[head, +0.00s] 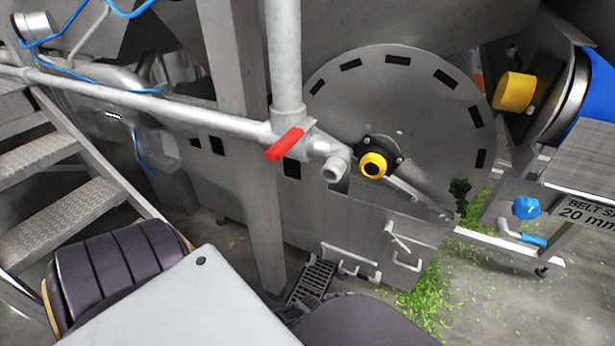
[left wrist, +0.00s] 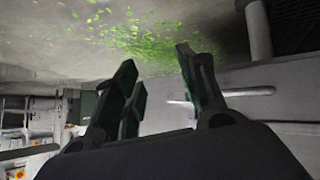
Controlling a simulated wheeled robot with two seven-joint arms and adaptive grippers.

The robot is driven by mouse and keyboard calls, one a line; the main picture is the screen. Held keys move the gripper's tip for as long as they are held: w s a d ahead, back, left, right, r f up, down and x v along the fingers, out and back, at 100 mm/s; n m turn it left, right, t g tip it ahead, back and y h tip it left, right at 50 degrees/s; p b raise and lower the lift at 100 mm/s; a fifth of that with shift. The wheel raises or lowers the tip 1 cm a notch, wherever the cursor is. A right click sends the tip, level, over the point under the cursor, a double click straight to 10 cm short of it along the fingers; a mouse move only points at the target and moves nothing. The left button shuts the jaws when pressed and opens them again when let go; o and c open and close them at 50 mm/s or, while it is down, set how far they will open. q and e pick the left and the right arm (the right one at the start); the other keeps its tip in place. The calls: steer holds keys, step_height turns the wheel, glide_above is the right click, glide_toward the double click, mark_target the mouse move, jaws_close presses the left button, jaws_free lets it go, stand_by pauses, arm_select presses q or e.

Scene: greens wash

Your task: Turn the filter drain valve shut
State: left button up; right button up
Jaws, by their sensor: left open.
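A red lever handle (head: 285,145) sits on a valve in the grey pipework, slanting down to the left, in the head view. A short open pipe stub (head: 336,168) points out to the right of it. A blue knob (head: 526,207) on a small pipe stands further right. No label shows which is the filter drain valve. My left gripper (left wrist: 162,88) shows in the left wrist view with its fingers apart and nothing between them. Neither valve handle is recognisable in that view. The gripper's fingers are not clear in the head view. My right gripper is not in view.
A large round slotted plate (head: 440,105) with a yellow-capped hub (head: 373,165) stands behind the pipes. A vertical post (head: 262,240) and horizontal pipe (head: 150,103) cross the space. Metal steps (head: 50,210) stand left. Green scraps (head: 430,295) litter the floor beside a drain grate (head: 318,275).

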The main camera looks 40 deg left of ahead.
arm_select(q)
steer(key=s+a+f+n+t+y, duration=0.1)
steer(key=a+f+y, duration=0.1)
steer(key=a+f, duration=0.35)
steer(key=n+t+y, duration=0.2)
steer(key=t+y, duration=0.5)
glide_toward(308, 255)
steer(key=shift+v, duration=2.25)
steer(key=shift+a+p, duration=0.1)
steer(key=shift+p, duration=0.2)
steer(key=b+x, duration=0.3)
steer(key=x, duration=0.9)
steer(key=shift+w+f+b, duration=0.15)
steer(key=shift+b, duration=0.25)
steer(key=shift+w+a, duration=0.15)
steer(key=shift+w, duration=0.6)
